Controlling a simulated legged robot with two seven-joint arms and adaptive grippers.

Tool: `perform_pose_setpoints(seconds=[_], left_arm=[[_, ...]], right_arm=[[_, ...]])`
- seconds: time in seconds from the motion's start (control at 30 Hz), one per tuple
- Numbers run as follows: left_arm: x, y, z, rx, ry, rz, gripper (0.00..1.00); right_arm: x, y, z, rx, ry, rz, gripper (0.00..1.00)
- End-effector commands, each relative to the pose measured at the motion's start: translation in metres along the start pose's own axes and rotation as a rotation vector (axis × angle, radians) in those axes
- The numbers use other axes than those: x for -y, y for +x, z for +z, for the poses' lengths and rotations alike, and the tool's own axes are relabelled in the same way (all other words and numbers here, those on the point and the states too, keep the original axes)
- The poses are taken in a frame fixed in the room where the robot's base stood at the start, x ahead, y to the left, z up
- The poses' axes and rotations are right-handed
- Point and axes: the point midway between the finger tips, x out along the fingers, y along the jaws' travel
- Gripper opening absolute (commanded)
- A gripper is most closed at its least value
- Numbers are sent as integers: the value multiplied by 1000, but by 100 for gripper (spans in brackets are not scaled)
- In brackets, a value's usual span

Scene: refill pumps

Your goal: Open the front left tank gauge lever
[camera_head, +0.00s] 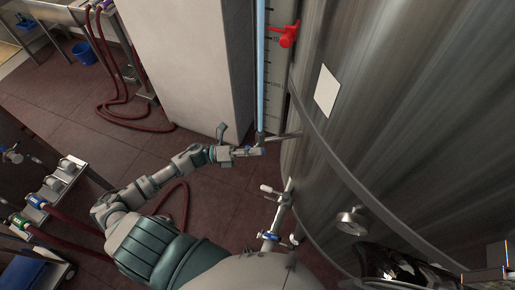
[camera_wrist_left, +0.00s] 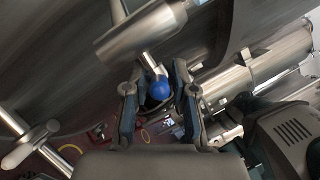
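The gauge (camera_head: 262,75) is a tall light-blue tube with a scale beside it, on the front of the big steel tank (camera_head: 390,110). A red marker (camera_head: 285,35) sits on the scale. My left gripper (camera_head: 256,151) is at the gauge's lower end. In the left wrist view, its two fingers (camera_wrist_left: 158,108) stand apart on either side of the lever's round blue tip (camera_wrist_left: 160,88). A gap shows beside the tip, so the gripper looks open around it. The tip is below a metal valve body (camera_wrist_left: 150,40). My right gripper is not in view.
Another metal valve (camera_head: 277,212) with a blue part juts from the tank below the gauge; a T-shaped fitting (camera_wrist_left: 30,145) is at left in the wrist view. A pale pillar (camera_head: 190,60) stands behind my arm. Red hoses (camera_head: 120,105) lie on the open tiled floor.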

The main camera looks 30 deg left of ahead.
Motion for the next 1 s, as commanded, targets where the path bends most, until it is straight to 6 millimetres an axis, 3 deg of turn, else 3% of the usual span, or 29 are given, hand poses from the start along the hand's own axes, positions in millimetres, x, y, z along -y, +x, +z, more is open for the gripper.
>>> perform_pose_setpoints(seconds=[0.37,0.47,0.77,1.0], left_arm=[[0,7,0,0,0,1,26],[0,9,-1,-1,1,3,0],[-1,10,-3,2,-3,-4,0],[-4,11,-6,46,-29,-65,0]], right_arm=[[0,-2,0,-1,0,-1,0],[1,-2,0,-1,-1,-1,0],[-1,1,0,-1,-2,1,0],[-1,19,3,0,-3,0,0]])
